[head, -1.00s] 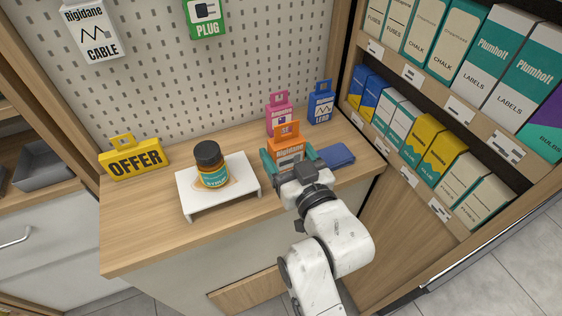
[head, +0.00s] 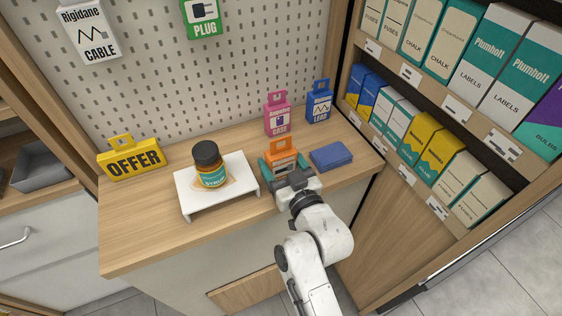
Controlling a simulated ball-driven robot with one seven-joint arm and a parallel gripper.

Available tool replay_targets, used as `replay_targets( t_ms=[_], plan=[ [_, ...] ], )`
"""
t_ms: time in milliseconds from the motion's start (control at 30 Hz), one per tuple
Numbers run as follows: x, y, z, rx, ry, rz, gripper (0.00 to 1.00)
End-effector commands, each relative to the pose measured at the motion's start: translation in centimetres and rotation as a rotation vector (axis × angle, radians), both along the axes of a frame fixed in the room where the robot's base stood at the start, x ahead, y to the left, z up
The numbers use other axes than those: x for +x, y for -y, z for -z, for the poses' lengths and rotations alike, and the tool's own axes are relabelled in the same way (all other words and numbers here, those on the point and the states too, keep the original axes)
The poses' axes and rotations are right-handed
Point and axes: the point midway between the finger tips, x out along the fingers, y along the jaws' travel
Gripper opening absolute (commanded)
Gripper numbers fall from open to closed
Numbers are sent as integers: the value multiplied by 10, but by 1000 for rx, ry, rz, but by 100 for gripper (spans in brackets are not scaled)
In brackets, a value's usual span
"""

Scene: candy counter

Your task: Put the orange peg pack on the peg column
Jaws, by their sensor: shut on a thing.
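The orange peg pack (head: 282,151) stands upright on the wooden counter, or just above it; I cannot tell which. It has a hang tab with a hole at its top. My gripper (head: 284,165) is shut on the orange pack, one teal finger on each side, and hides its lower part. The perforated peg panel (head: 200,90) rises behind the counter. A white CABLE pack (head: 90,32) and a green PLUG pack (head: 202,15) hang high on it. The pegs themselves are not clearly visible.
A pink pack (head: 278,115) and a blue LEAD pack (head: 319,103) stand behind the orange one. A syrup jar (head: 209,165) stands on a white riser (head: 236,186). A yellow OFFER sign (head: 131,158) stands left. Boxed shelves (head: 420,90) flank the right.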

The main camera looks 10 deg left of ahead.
Motion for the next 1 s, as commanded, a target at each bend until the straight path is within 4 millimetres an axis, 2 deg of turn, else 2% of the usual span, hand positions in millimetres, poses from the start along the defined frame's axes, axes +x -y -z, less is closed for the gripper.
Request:
replay_targets(
  t_ms=[67, 100, 333, 667, 767, 1000],
  plan=[
    [0, 0, 4, 1, 1, 0, 48],
    [0, 0, 2, 0, 0, 0, 77],
    [0, 0, 2, 0, 0, 0, 99],
    [0, 0, -3, 0, 0, 0, 100],
    [-9, 6, 1, -1, -1, 0, 100],
    [-48, 33, 2, -1, 0, 1, 100]
  ],
)
